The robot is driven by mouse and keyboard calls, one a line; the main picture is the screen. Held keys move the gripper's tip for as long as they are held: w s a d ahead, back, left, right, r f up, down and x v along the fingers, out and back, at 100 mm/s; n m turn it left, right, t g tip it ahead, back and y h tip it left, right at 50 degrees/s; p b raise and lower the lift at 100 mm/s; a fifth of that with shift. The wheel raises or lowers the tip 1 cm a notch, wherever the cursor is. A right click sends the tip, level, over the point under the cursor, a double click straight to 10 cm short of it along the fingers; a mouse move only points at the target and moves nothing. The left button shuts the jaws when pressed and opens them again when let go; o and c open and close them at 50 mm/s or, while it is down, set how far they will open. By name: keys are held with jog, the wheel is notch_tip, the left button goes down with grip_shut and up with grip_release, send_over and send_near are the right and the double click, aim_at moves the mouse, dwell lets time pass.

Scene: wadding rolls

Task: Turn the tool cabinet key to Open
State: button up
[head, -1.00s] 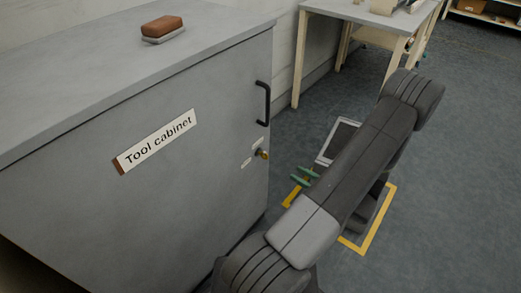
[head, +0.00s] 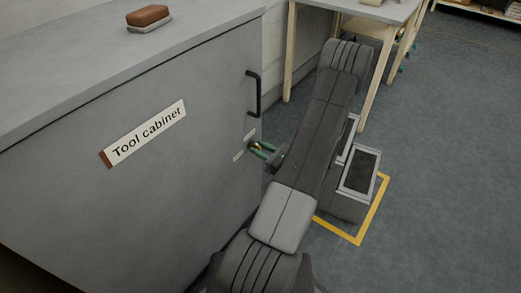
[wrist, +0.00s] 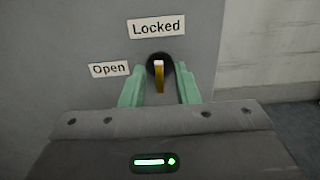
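The grey tool cabinet (head: 200,150) stands at the left in the head view, its door shut. In the wrist view a brass key (wrist: 159,78) sits upright in a dark round lock (wrist: 159,59). The "Locked" label (wrist: 157,27) is straight above it, and the "Open" label (wrist: 109,69) is to its left. My gripper (wrist: 160,86) is open, with one green finger on each side of the key and a gap on both sides. In the head view my gripper (head: 264,151) is at the lock and partly hides the key.
A black door handle (head: 254,93) is just above the lock. A brown and grey block (head: 148,18) lies on the cabinet top. A pale workbench (head: 370,10) stands behind my arm. Open floor (head: 450,150) is at the right, beside yellow floor tape (head: 371,218).

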grip_shut()
jog(key=shift+b, duration=0.35)
jog(key=n+b, duration=0.4)
jog(key=shift+a+f, duration=0.1)
jog(key=shift+f, duration=0.15)
jog(key=n+b, duration=0.5)
jog(key=b, duration=0.1)
jog(key=shift+s+f, duration=0.1)
jog(key=n+b, duration=0.4)
jog(key=shift+n, duration=0.4)
jog(key=shift+r+n, duration=0.2)
jog(key=shift+n, duration=1.8)
